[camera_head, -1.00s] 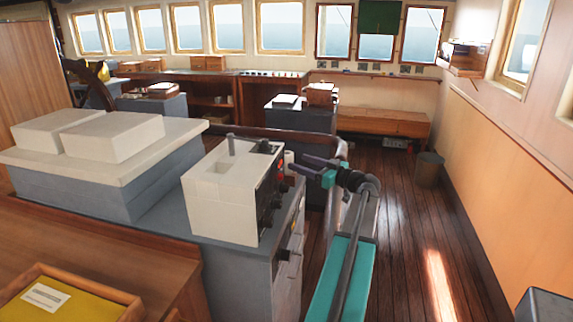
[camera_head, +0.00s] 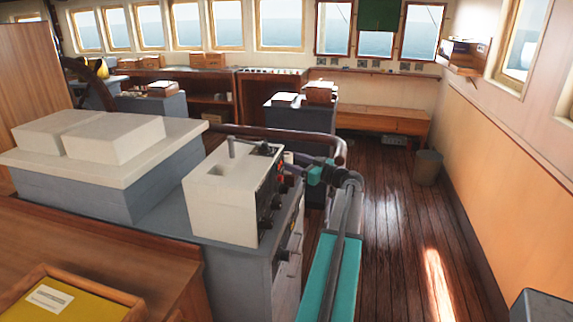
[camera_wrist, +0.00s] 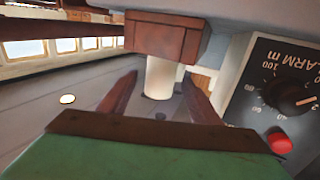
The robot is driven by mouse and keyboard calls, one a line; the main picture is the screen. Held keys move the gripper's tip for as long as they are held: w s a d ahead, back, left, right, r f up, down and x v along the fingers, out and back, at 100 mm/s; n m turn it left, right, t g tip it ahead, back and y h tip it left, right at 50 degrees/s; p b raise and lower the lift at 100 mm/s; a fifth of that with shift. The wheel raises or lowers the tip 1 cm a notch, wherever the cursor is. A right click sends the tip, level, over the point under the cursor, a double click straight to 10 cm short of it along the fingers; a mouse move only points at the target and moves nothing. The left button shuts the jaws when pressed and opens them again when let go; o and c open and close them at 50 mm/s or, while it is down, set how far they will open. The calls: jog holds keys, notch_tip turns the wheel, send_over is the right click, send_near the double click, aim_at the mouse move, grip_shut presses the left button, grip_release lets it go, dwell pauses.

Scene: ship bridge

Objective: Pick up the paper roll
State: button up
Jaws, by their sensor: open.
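The paper roll (camera_wrist: 160,77) is a small white cylinder in the wrist view. It also shows in the head view as a small pale shape (camera_head: 288,157) beside the white console box. My gripper (camera_wrist: 159,82) is open, with one dark reddish finger on each side of the roll. The roll appears between the fingertips, with gaps on both sides; I cannot tell how deep it sits. In the head view my gripper (camera_head: 290,169) is at the right side of the box, and its tips are hard to make out.
The white console box (camera_head: 225,190) with dark knobs stands close to my gripper. Its black dial panel (camera_wrist: 280,100) is close on the right in the wrist view. A reddish-brown block (camera_wrist: 165,35) adjoins the roll in the picture. A curved handrail (camera_head: 290,133) runs behind. Wooden floor (camera_head: 400,220) is free at right.

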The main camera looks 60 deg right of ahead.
aim_at(287, 154)
jog(key=shift+w+d, duration=0.15)
jog(key=shift+w, duration=1)
jog(key=c, duration=1.3)
jog(key=shift+o, duration=0.2)
jog(key=shift+r, duration=0.2)
jog(key=shift+r+b, duration=0.55)
jog(key=shift+r, duration=0.8)
jog(key=s+a+r+b, duration=0.1)
jog(key=s+a+b, duration=0.1)
jog(key=s, duration=0.5)
jog(key=s+a+r+b, duration=0.1)
jog(key=s+a+b, duration=0.1)
jog(key=s, duration=0.6)
jog(key=shift+s, duration=0.3)
